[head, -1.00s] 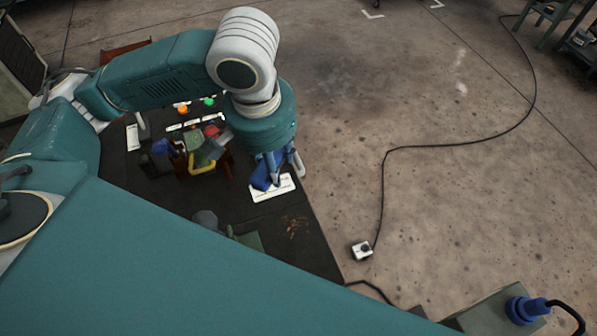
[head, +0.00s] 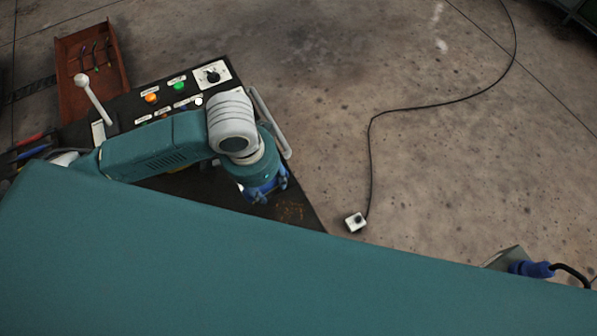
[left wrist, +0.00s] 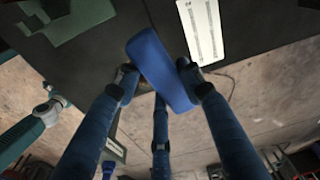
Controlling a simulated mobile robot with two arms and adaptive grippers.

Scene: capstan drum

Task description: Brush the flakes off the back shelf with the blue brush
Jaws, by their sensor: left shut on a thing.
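The blue brush (left wrist: 160,68) shows in the left wrist view as a plain blue block, gripped between blue fingers. My left gripper (left wrist: 157,72) is shut on it. In the head view my left gripper (head: 262,188) hangs over the right part of the dark shelf (head: 222,196); the brush cannot be told apart from the blue fingers there. Rusty-brown flakes (head: 290,212) lie near the shelf's right edge, just right of and below the gripper. Whether the brush touches the shelf cannot be told. My right gripper is not in view.
A panel with an orange button (head: 151,98), a green button (head: 179,86) and a black knob (head: 212,76) lies behind my arm. A lever (head: 92,95) and a grey rail (head: 270,122) stick up. A red-brown tray (head: 90,75) stands far left.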

